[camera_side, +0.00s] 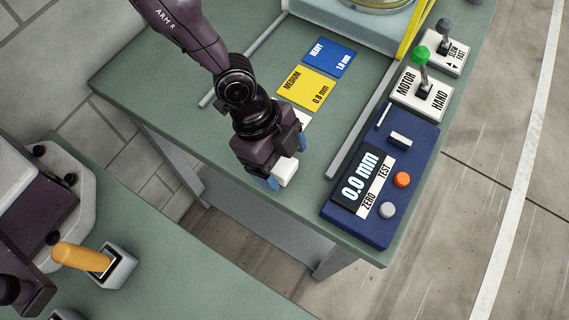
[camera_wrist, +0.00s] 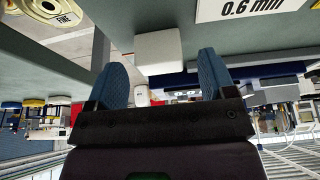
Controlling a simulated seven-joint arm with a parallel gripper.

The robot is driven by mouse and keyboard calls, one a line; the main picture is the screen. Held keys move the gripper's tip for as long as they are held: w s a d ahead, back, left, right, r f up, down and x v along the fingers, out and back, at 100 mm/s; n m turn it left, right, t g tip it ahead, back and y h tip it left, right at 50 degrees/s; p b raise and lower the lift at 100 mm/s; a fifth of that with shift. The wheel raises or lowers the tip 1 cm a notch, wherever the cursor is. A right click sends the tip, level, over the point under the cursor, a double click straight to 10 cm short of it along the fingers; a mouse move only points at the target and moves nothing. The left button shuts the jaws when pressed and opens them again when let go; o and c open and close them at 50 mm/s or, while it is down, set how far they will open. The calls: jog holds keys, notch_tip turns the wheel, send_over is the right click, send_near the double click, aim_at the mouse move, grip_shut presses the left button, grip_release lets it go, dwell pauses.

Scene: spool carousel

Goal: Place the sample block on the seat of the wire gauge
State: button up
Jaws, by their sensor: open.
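The sample block (camera_side: 286,173), a small white block, is at my gripper near the front edge of the green bench. My gripper (camera_side: 287,164) has blue fingers standing apart, one on each side of the block in the side view. In the wrist view the block (camera_wrist: 158,50) shows between and just beyond the open fingertips (camera_wrist: 161,62), with gaps visible on both sides. The wire gauge (camera_side: 343,225) is a dark blue box to the right, its display reading 0.0 mm. A small white bar (camera_side: 400,139) and a thin upright piece (camera_side: 383,115) are on its far part.
Yellow MEDIUM (camera_side: 307,88) and blue HEAVY (camera_side: 329,57) cards lie behind my gripper. A white 0.6 mm card (camera_wrist: 255,8) shows in the wrist view. A grey rail (camera_side: 360,122) runs between my gripper and the gauge. A green-knobbed lever (camera_side: 421,54) stands behind the gauge.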

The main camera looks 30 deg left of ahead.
jog(key=shift+x, duration=0.85)
jog(key=c, duration=1.1)
jog(key=shift+o, duration=0.2)
jog(key=shift+r, duration=0.1)
